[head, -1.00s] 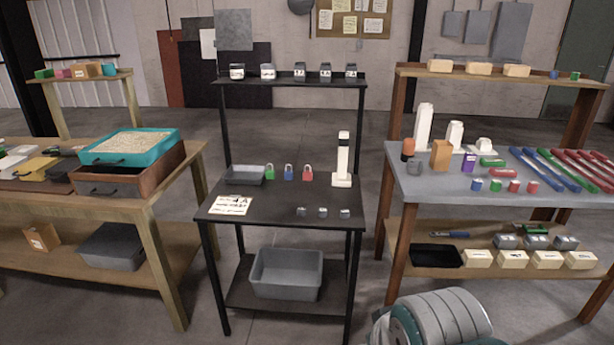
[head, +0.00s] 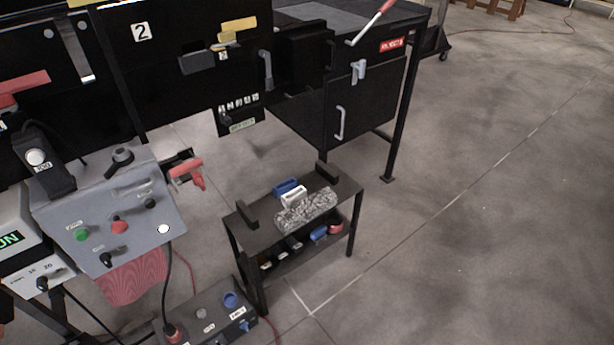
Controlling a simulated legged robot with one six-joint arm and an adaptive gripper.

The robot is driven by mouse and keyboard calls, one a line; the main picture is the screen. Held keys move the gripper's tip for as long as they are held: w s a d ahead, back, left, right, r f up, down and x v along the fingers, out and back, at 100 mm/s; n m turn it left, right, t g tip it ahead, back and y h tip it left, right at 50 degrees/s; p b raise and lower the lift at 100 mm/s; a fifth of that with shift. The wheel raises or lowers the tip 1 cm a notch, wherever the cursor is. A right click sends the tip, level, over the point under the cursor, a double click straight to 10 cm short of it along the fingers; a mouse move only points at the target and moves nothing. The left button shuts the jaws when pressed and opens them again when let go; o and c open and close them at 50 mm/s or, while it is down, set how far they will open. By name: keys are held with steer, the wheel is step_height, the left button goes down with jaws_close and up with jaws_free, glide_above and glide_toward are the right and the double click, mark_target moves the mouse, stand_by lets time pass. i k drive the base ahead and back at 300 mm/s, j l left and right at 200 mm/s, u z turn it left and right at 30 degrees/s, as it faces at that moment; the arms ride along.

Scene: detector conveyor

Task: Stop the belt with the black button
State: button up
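A grey control panel (head: 60,215) stands at the left of the head view. On its sloped face are a green button (head: 82,235), a red button (head: 120,227) and a round black control (head: 150,203). A second black control (head: 104,258) sits lower on the face. Both black controls are small, and I cannot tell for sure which is a button and which is a knob. A belt surface cannot be clearly made out; a black machine (head: 150,85) marked 2 fills the upper left. My gripper is not in view.
A low black table (head: 255,232) holding a grey speckled block (head: 306,211) stands right of the panel. A grey box (head: 205,312) with a blue knob lies in front, with cables running nearby. A black cabinet (head: 362,100) stands behind. Open floor (head: 480,220) lies to the right.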

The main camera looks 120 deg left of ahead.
mark_target(151, 203)
steer(key=u, duration=5.1)
